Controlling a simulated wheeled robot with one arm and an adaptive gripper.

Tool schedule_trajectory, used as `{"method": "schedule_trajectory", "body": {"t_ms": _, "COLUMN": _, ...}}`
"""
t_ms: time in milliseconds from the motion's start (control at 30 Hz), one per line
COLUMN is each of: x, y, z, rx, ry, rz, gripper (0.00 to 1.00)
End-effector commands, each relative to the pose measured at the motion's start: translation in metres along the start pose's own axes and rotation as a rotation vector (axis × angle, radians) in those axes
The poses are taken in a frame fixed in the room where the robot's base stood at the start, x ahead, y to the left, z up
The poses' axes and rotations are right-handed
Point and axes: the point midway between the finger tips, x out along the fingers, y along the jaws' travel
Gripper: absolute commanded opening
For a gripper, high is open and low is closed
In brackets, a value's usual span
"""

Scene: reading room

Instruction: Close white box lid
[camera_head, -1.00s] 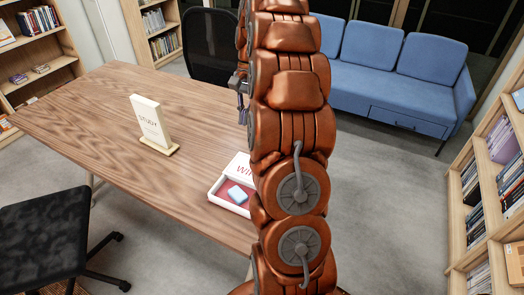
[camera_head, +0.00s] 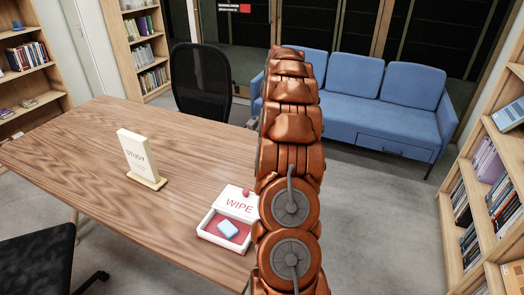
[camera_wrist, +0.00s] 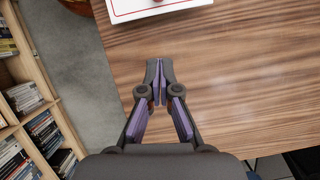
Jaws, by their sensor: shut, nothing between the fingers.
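The white box (camera_head: 226,228) stands open near the right end of the wooden table in the head view. Its lid (camera_head: 239,204) is raised at the back, marked "WIPE" in red, with a red knob at its top. In the wrist view a white panel with a red line (camera_wrist: 150,8), likely the lid, shows at the top edge, cut off. My gripper (camera_wrist: 158,62) is shut and empty above the table edge, apart from that panel. The head view does not show the fingers clearly.
The wooden table (camera_head: 110,170) is mostly clear, with a "STUDY" sign (camera_head: 140,160) standing on it. A black chair (camera_head: 200,82) is behind the table and another (camera_head: 38,262) in front. A bookshelf (camera_head: 490,200) is on the right, a blue sofa (camera_head: 360,105) at the back.

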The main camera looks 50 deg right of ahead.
Motion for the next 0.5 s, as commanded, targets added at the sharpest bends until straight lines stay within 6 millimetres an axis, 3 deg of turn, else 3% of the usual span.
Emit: {"method": "schedule_trajectory", "body": {"t_ms": 500, "x": 0.060, "y": 0.000, "z": 0.001, "rx": 0.000, "ry": -0.002, "rz": 0.003, "gripper": 0.00}}
